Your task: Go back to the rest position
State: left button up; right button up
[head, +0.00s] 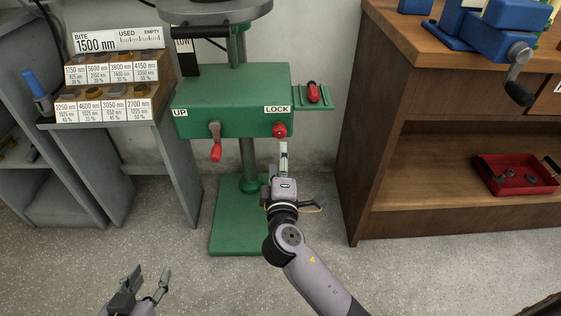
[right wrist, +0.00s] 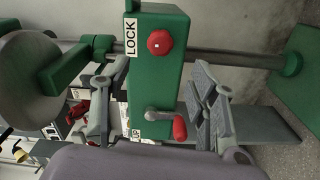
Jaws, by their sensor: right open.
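My right gripper (head: 283,155) is in front of the green machine box (head: 240,85), just below the red knob (head: 279,130) under the "LOCK" label. In the right wrist view its fingers (right wrist: 158,78) are spread apart with nothing between them. The red knob (right wrist: 160,42) and the red-handled crank (right wrist: 179,128) show beyond the fingers. Whether a fingertip touches the box is unclear. My left gripper (head: 150,280) is low at the bottom left, above the floor, with its fingers apart and empty.
A rack of labelled bits (head: 110,85) stands on a grey stand at left. A wooden workbench (head: 395,130) is at right, with a blue vise (head: 500,30) on top and a red tray (head: 515,180) on its shelf. The floor in front is clear.

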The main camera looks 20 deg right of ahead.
jog(key=shift+s, duration=0.15)
dwell(0.3)
